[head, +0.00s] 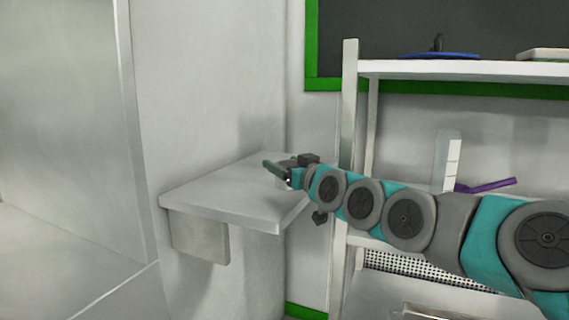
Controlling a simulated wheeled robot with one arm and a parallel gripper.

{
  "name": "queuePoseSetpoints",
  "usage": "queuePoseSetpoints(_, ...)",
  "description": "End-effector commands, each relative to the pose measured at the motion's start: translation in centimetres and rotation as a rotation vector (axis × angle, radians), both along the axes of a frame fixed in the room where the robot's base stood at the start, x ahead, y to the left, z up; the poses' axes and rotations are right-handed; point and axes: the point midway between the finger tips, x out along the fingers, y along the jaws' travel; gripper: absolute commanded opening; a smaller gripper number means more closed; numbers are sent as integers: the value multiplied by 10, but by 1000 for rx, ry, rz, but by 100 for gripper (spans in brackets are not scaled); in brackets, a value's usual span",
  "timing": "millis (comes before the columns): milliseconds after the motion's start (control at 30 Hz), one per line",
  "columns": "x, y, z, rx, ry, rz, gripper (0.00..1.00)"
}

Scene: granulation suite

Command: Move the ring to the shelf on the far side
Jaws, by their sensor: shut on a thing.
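My gripper (291,174) is at the end of my outstretched arm, over the right part of a pale wall shelf (215,196). It is shut on a small dark green thing (271,167), which I take to be the ring. It shows nearly edge-on, so its hole cannot be seen. The held thing appears above the shelf top; I cannot tell whether it touches it. The rest of the shelf top in view is bare.
A white shelving rack (349,150) stands at the right, partly behind my arm. It carries a blue disc with a dark knob (440,55), a white box (447,160) and a purple item (487,186). A pale wall backs the wall shelf. Floor at left is clear.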

Motion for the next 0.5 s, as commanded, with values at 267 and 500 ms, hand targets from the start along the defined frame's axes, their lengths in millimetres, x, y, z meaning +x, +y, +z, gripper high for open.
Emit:
queuePoseSetpoints(267, 0, 0, -2, 0, -2, 0, 0)
queuePoseSetpoints(500, 0, 0, -2, 0, -2, 0, 97)
